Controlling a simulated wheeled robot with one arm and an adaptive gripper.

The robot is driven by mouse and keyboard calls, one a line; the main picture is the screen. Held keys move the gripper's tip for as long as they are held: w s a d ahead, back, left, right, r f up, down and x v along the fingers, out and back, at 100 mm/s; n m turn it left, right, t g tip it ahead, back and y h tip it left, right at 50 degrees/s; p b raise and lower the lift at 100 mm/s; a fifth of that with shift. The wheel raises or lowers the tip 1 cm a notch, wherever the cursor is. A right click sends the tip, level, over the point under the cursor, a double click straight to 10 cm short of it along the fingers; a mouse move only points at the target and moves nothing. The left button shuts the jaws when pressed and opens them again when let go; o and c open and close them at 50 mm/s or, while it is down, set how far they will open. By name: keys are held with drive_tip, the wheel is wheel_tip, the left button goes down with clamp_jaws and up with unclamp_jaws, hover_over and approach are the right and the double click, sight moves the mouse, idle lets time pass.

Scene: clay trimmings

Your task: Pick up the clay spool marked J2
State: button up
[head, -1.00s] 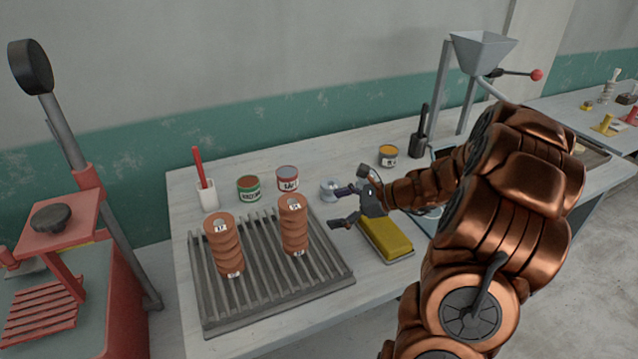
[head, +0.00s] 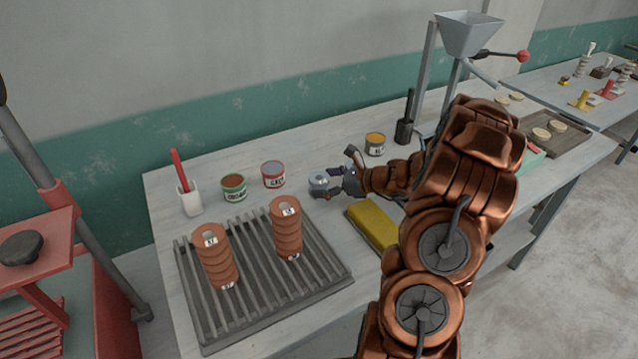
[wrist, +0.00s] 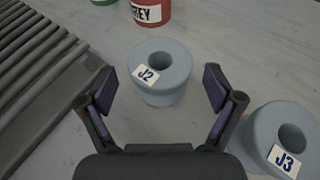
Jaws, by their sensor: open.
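The clay spool marked J2 (wrist: 178,72) is blue-grey, upright, with a round hole and a white label on top. In the wrist view it stands on the table just ahead of my gripper (wrist: 160,88), between the lines of its two open fingers. A similar spool marked J3 (wrist: 262,122) stands close by on the right, partly cut off by the frame. In the head view my gripper (head: 346,172) is low over the table beside a small grey spool (head: 318,183), whose label I cannot read there. The gripper is empty.
A slatted rack (head: 322,262) holds two stacks of orange spools (head: 287,230) (head: 216,258). Labelled cans (head: 273,175) (head: 234,188) stand behind it. A yellow block (head: 372,226) lies to the right of the rack.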

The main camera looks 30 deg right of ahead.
drive_tip(key=shift+x, duration=0.9)
drive_tip(key=c, duration=1.5)
